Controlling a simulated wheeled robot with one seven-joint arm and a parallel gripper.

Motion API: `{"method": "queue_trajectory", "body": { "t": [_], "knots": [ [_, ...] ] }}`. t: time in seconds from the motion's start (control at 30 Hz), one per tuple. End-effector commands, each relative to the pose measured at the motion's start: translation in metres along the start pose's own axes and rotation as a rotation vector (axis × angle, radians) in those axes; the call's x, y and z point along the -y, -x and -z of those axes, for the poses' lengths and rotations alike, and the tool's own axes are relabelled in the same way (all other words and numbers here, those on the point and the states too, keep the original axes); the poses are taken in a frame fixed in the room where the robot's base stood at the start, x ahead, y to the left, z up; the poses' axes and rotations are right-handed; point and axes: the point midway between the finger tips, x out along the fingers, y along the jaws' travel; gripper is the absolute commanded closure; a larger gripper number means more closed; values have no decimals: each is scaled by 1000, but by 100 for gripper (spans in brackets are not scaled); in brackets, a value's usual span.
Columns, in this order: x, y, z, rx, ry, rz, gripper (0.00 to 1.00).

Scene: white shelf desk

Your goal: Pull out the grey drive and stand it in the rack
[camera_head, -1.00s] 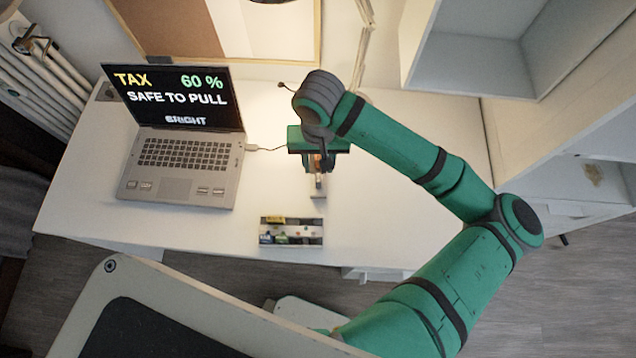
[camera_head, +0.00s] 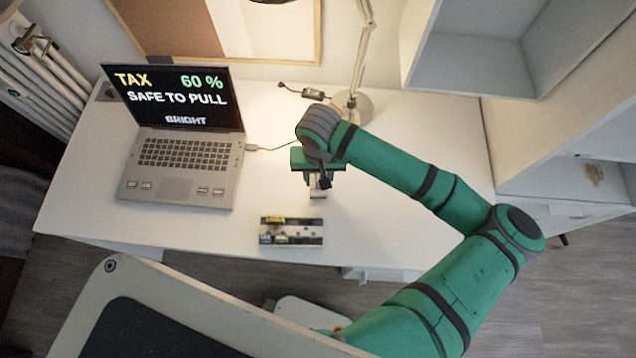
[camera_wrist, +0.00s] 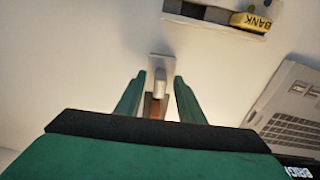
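My gripper (camera_head: 318,187) points down over the desk, right of the laptop. In the wrist view its two green fingers (camera_wrist: 159,84) are apart, with gaps beside a small light grey block (camera_wrist: 160,87) and a brownish part between them. The block may be the grey drive; I cannot tell for sure. A pale flat plate (camera_wrist: 162,64) shows just beyond it. In the head view the gripper mostly hides this spot. The rack (camera_head: 311,241) lies nearer the desk's front edge, holding a yellow drive (camera_head: 275,220) marked BANK and other small coloured pieces.
The open laptop (camera_head: 180,185) stands at left, its screen reading TAX, 60 %, SAFE TO PULL and BRIGHT. A cable (camera_head: 270,149) runs from its right side toward the gripper. A lamp base (camera_head: 362,106) stands behind. The desk (camera_head: 400,235) is clear to the right.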

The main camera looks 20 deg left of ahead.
Motion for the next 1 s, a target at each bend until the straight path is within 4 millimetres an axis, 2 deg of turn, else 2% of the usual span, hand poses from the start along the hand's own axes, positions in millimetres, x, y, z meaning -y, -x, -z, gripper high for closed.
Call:
{"method": "queue_trajectory", "body": {
  "t": [0.03, 0.17, 0.67, 1.0],
  "knots": [
    [0, 0, 0, 0, 0, 0, 70],
    [0, 0, 0, 0, 0, 0, 100],
    [1, 7, 0, 0, 0, 2, 100],
    [1, 41, -3, -2, 7, 2, 100]
  ]
}}
